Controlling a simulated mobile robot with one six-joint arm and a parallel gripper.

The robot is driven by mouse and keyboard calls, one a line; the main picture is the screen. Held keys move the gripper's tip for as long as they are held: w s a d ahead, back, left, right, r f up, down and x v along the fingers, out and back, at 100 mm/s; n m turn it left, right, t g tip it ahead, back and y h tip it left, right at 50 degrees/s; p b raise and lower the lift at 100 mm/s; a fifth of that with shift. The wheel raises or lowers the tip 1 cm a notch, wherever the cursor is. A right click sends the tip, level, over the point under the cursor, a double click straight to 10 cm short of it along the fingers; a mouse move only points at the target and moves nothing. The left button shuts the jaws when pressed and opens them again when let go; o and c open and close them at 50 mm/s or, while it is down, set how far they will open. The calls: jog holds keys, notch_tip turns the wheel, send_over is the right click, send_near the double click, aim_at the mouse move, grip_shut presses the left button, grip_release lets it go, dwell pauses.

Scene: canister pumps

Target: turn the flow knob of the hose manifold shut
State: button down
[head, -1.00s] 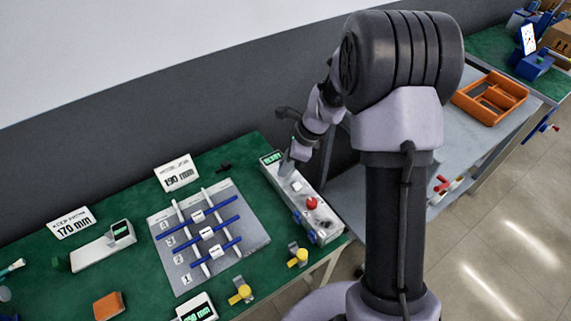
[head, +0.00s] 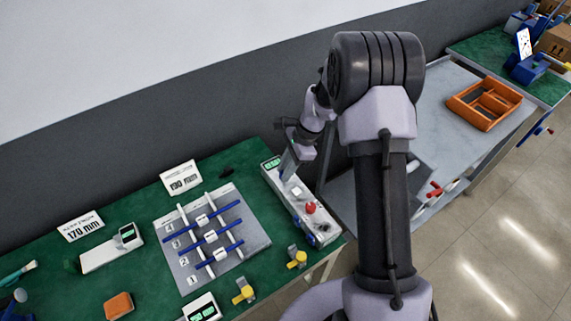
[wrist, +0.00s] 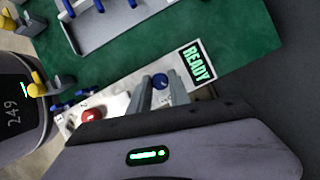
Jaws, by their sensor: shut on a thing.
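A long pale box (head: 322,230), which I take to be the hose manifold, lies along the right edge of the green table. It has a lit green display at its far end, a red knob (head: 310,208) in the middle and blue fittings at its near end. In the wrist view its display (wrist: 196,63) reads READY. A round blue knob (wrist: 160,82) sits on the box beside the display. My gripper (wrist: 161,79) is at this knob, with one finger on each side, shut on it.
A grey board (head: 255,240) with crossed blue and white bars stands left of the box. Yellow-knobbed fittings (head: 298,258) are near the table's front edge. Signs stand behind. A grey bench (head: 440,130) with an orange tray (head: 484,90) is to the right.

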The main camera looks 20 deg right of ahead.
jog(key=n+g+p, duration=0.1)
jog(key=n+p, duration=0.1)
jog(key=n, duration=0.1)
jog(key=n+g+h+p, duration=0.1)
jog(key=n+p, duration=0.1)
jog(key=n, duration=0.1)
jog(key=shift+w+r, duration=0.15)
jog(key=n+p, duration=0.1)
jog(key=n, duration=0.2)
jog(key=n+g+h+p, duration=0.1)
jog(key=n, duration=0.1)
jog(key=shift+w+a+n+g+h, duration=0.1)
jog(key=shift+a+n+g+h, duration=0.05)
jog(key=shift+n+g+h, duration=0.2)
jog(key=shift+n, duration=0.25)
jog(key=c, duration=1.2)
grip_release()
jog(key=p+v, duration=0.5)
jog(key=v, duration=1.2)
jog(key=shift+w, duration=0.2)
